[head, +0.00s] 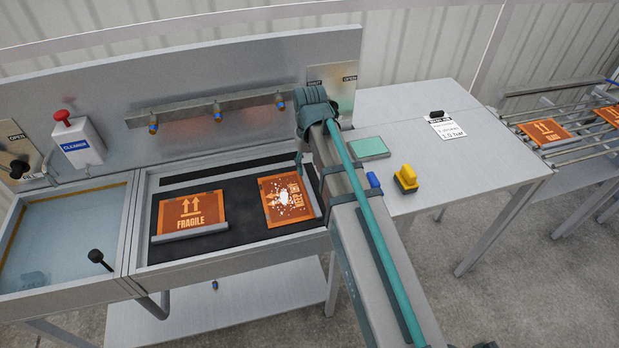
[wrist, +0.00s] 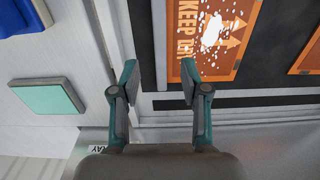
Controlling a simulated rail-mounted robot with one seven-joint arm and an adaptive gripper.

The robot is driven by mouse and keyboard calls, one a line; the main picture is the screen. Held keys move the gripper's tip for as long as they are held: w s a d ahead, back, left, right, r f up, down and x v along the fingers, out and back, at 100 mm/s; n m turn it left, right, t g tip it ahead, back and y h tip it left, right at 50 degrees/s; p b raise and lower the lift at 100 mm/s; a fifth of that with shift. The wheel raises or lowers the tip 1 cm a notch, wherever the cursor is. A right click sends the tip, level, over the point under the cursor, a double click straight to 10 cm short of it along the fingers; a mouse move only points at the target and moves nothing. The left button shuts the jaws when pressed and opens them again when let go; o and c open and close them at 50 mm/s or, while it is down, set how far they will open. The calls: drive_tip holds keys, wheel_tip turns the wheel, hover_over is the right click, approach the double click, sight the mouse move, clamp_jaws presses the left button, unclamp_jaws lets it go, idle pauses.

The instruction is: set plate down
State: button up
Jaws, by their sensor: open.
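An orange plate marked FRAGILE (head: 192,207) lies in the left part of a black-floored tray (head: 140,215). A second orange plate with white specks (head: 272,212) lies to its right, turned slightly. In the wrist view this speckled plate (wrist: 215,65) shows KEEP lettering, and the edge of the other plate (wrist: 308,60) shows at right. My gripper (wrist: 159,72) is open with nothing between its fingers; its right fingertip overlaps the speckled plate's edge in the picture. I cannot tell whether it touches. In the head view my arm hides most of the gripper.
A green pad (head: 369,147) and a yellow-handled tool (head: 406,179) are on the side table (head: 440,110). A glass-topped basin (head: 60,235) with a black lever is at left. Nozzles (head: 218,112) hang on a bar behind the tray. A rack (head: 580,150) at right holds more orange plates.

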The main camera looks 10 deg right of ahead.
drive_tip(key=shift+r, duration=1.6)
